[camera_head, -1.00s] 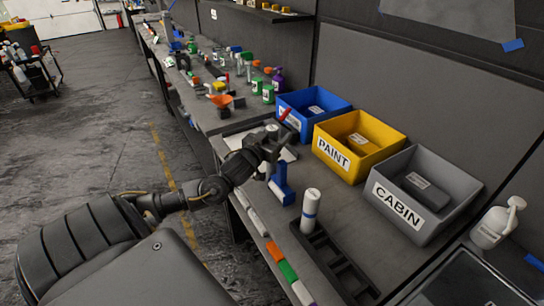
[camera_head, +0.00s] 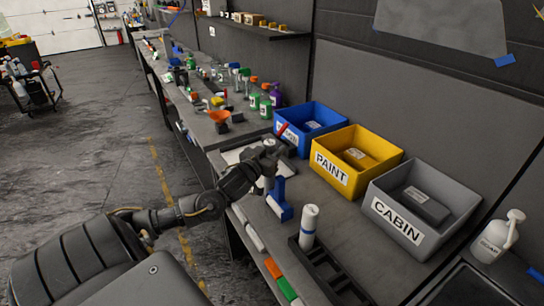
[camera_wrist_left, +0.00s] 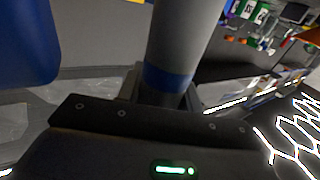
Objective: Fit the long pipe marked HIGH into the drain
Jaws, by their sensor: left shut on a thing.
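My left gripper (camera_head: 268,153) is over the bench, beside the blue upright piece (camera_head: 280,202). It is shut on a grey cylinder with a blue band (camera_wrist_left: 178,45), which rises between the fingers in the left wrist view. No HIGH mark can be read on it. I cannot make out a drain. My right gripper is not in view.
Blue (camera_head: 330,126), yellow PAINT (camera_head: 335,172) and grey CABIN (camera_head: 438,236) bins line the back of the bench. Several bottles crowd the far bench.

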